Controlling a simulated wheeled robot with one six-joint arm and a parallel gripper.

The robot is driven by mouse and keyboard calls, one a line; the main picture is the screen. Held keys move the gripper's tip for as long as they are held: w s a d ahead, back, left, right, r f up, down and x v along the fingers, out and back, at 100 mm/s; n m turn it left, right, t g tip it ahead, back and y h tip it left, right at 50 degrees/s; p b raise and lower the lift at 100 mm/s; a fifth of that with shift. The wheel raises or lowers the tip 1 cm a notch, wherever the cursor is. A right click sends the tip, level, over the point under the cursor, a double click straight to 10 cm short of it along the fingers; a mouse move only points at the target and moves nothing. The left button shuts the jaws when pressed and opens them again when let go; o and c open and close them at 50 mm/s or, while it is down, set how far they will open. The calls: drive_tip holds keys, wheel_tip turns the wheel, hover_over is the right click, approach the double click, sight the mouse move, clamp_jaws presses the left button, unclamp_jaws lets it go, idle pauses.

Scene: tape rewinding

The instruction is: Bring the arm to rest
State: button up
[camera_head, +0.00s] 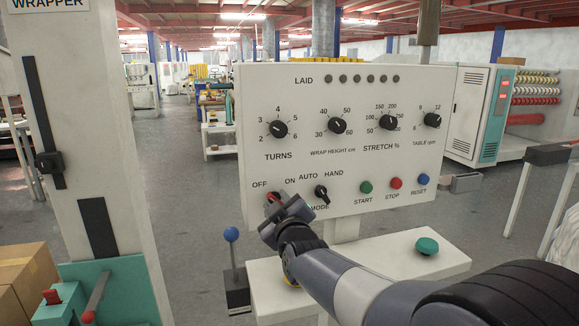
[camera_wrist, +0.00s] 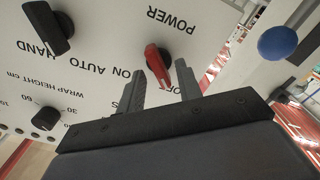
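My gripper (camera_head: 285,208) is at the lower left of the white control panel (camera_head: 300,110), in front of the red power knob (camera_head: 273,197). In the wrist view the two grey fingers (camera_wrist: 160,75) stand apart, with the red knob (camera_wrist: 157,62) between or just beyond their tips. I see a gap beside the knob, and the gripper looks open. Whether a finger touches the knob I cannot tell. In the head view the gripper partly hides the knob and the label below it. My arm (camera_head: 350,285) reaches in from the lower right.
The black mode knob (camera_head: 321,194) is close to the gripper's right. A blue-balled lever (camera_head: 231,235) stands below left. A green button (camera_head: 427,246) sits on the white shelf (camera_head: 370,267). The wrapper column (camera_head: 85,130) stands at left. Open floor lies behind.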

drive_tip(key=m+p, duration=0.2)
drive_tip(key=m, duration=0.4)
drive_tip(key=shift+d, duration=0.1)
idle(0.5)
